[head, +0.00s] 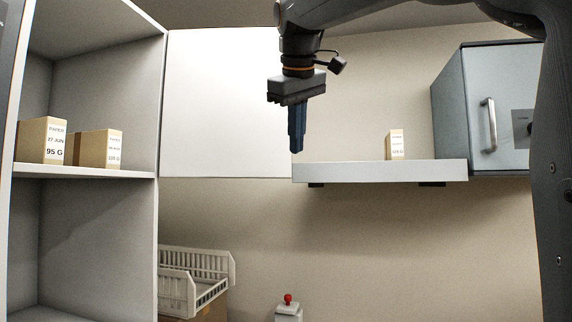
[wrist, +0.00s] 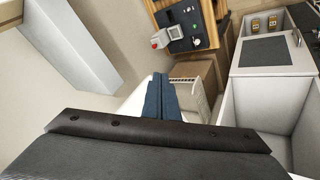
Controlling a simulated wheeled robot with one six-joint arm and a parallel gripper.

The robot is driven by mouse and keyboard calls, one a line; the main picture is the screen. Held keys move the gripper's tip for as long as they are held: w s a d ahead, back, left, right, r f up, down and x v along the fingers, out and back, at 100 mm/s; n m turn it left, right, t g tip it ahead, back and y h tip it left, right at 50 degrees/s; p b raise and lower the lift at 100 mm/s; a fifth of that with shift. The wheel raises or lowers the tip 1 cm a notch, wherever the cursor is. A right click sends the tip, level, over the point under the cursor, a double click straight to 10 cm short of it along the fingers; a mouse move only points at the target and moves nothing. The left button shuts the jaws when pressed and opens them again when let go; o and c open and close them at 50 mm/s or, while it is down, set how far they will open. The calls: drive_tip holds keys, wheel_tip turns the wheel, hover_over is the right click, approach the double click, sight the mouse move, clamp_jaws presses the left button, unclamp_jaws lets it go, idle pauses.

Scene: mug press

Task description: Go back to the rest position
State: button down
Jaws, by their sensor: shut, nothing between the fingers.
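My gripper (head: 297,150) hangs from the arm in the upper middle of the head view, fingers pointing down. Its two dark blue fingers are together with nothing between them. It is in front of the left end of the wall shelf (head: 380,172); I cannot tell the depth between them. In the wrist view the closed fingers (wrist: 160,80) show in the middle, above the dark gripper body.
An open cabinet (head: 90,172) with paper boxes stands at left. The shelf bears a small box (head: 395,145); a grey handled cabinet (head: 490,105) is at right. Below are a white slatted tray (head: 205,265) and a red button on a box (head: 288,310).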

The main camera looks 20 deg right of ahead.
drive_tip(key=shift+s+d+r, duration=0.15)
drive_tip(key=shift+s+r, duration=0.25)
drive_tip(key=shift+r, duration=0.15)
drive_tip(key=shift+s+d+r, duration=0.1)
drive_tip(key=shift+s+r, duration=0.25)
drive_tip(key=shift+r, duration=0.2)
drive_tip(key=shift+f, duration=0.1)
